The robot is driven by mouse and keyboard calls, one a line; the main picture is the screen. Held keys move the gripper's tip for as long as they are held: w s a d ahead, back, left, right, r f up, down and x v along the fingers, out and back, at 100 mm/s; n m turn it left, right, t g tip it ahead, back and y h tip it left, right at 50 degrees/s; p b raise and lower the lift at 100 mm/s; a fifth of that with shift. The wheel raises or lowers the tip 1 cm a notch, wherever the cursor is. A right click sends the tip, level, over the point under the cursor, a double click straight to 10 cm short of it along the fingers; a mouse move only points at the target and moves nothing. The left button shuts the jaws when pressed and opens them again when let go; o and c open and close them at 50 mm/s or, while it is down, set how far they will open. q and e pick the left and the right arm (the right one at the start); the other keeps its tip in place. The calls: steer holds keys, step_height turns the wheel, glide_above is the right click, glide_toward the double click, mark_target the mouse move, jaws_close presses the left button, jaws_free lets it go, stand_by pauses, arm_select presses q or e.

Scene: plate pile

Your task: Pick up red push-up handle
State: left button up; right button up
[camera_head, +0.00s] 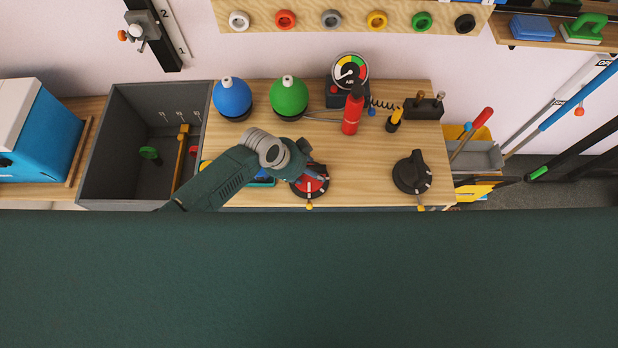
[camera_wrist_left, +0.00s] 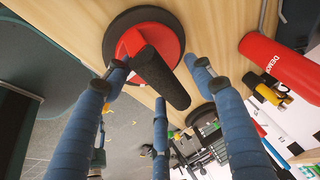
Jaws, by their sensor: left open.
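The red push-up handle (camera_head: 301,188) sits on the wooden bench near its front edge, with a round black base and a red top. In the left wrist view its black foam grip (camera_wrist_left: 160,76) points toward the camera, above the red part. My left gripper (camera_head: 316,175) is over the handle, partly covering it in the head view. In the left wrist view its blue fingers (camera_wrist_left: 158,80) are spread around the grip, open. Contact cannot be told. My right gripper is not in view.
A black push-up handle (camera_head: 411,174) stands to the right. A red cylinder (camera_head: 351,115) stands behind, with blue (camera_head: 232,97) and green (camera_head: 288,96) balls on the bench's back. A grey bin (camera_head: 112,150) is at left. Bench between the two handles is free.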

arm_select(q)
jaws_close()
steer(key=shift+r, duration=0.2)
steer(key=shift+w, duration=0.1)
steer(key=shift+r, duration=0.3)
step_height(320, 180, up, 20)
steer(key=b, duration=0.1)
steer(key=s+a+r+n+t+y+b, duration=0.1)
steer(key=a+r+n+y, duration=0.5)
steer(key=a+r+n, duration=1.1)
steer(key=shift+s+a+n+t+y+b, duration=0.25)
steer(key=shift+a+n+t+y+b, duration=0.25)
steer(key=shift+a+n, duration=0.55)
